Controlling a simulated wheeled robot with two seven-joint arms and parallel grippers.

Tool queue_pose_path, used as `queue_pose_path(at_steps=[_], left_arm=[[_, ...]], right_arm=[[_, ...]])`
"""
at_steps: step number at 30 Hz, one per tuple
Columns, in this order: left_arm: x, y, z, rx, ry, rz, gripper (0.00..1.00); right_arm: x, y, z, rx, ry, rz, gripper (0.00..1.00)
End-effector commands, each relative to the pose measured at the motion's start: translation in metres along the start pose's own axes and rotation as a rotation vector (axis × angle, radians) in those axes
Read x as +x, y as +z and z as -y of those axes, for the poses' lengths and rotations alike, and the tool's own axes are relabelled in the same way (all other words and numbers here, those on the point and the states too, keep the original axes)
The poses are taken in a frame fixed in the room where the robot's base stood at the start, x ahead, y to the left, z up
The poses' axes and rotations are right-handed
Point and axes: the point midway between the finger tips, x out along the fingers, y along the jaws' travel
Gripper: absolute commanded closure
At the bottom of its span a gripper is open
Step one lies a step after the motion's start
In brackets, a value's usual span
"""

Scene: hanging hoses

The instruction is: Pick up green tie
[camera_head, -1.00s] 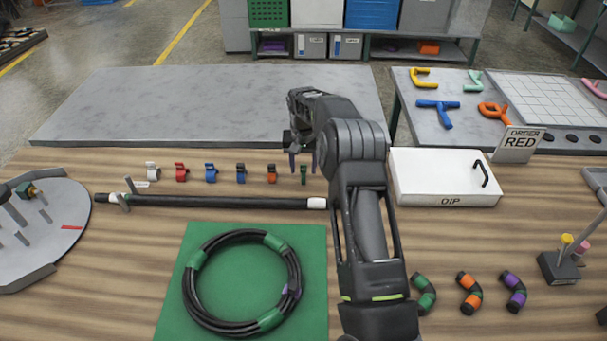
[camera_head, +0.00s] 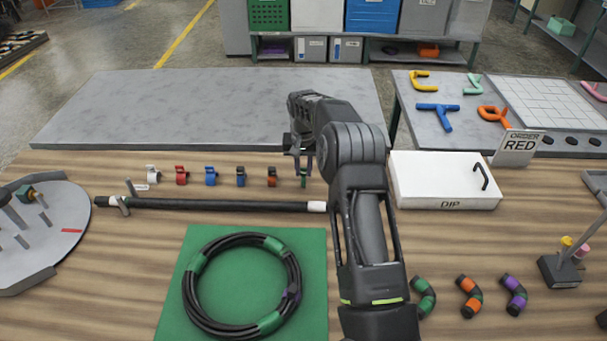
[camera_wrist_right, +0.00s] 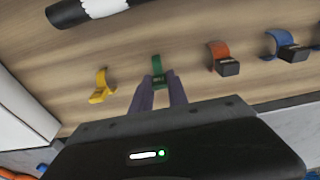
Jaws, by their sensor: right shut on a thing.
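In the right wrist view, the green tie (camera_wrist_right: 158,70) shows between the tips of my right gripper (camera_wrist_right: 160,84). Its lower part is hidden by the fingers. I cannot tell whether it is off the table. My left gripper is not in view.
An orange tie (camera_head: 272,176) stands close to the left, with blue and red ties beyond. A black hose (camera_head: 220,205) lies in front. A white DIP box (camera_head: 445,190) is to the right. A yellow tie (camera_wrist_right: 102,88) shows in the wrist view.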

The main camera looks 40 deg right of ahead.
Motion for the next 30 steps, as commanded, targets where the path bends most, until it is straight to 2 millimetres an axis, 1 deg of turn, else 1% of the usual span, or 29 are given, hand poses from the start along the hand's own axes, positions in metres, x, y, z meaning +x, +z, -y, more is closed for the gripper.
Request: queue_pose_path(at_steps=[1,3,4,16,19,23,26,30], left_arm=[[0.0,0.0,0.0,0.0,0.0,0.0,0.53],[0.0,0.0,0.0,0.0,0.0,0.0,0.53],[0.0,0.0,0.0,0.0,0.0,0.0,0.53],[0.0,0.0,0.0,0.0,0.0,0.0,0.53],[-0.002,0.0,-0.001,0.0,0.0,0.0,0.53],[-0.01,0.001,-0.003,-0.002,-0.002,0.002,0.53],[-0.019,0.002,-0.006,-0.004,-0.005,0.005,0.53],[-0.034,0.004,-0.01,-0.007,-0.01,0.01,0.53]], right_arm=[[0.0,0.0,0.0,0.0,0.0,0.0,0.93],[0.0,0.0,0.0,0.0,0.0,0.0,0.99],[0.0,0.0,0.0,0.0,0.0,0.0,1.0],[0.0,0.0,0.0,0.0,0.0,0.0,1.0],[-0.004,-0.001,0.0,0.0,0.0,-0.001,1.0],[-0.019,-0.003,0.0,0.0,-0.001,-0.002,1.0],[-0.037,-0.005,0.0,0.001,0.0,-0.001,1.0],[-0.066,-0.008,0.0,0.001,0.0,-0.001,1.0]])
